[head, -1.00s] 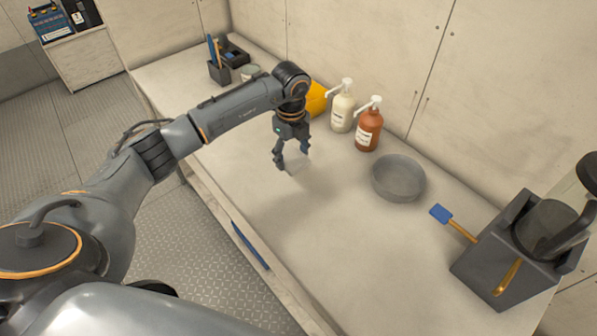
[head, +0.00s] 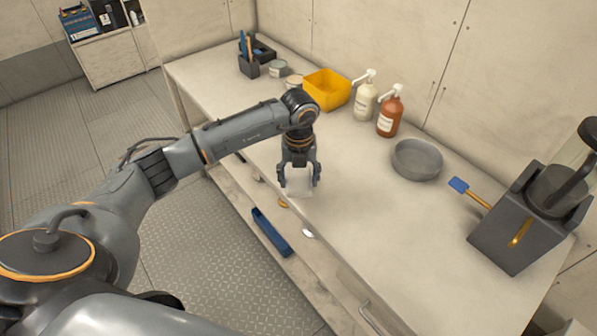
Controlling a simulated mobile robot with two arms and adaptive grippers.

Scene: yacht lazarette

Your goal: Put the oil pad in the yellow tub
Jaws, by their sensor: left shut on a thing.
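The yellow tub (head: 326,88) stands at the back of the bench, open at the top, beside the pump bottles. My left gripper (head: 299,183) points down near the bench's front edge, in front of the tub and apart from it. It is shut on a pale, whitish thing low between its fingertips, which looks like the oil pad (head: 298,190). The pad's outline blends with the pale bench, so I cannot tell whether it still touches the surface. My right gripper is not in view.
A cream pump bottle (head: 365,98), a brown pump bottle (head: 390,110) and a grey bowl (head: 417,159) stand right of the tub. Small cans (head: 278,68) stand to its left. A blue-headed brush (head: 459,186) lies near a dark box (head: 520,225). The middle of the bench is clear.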

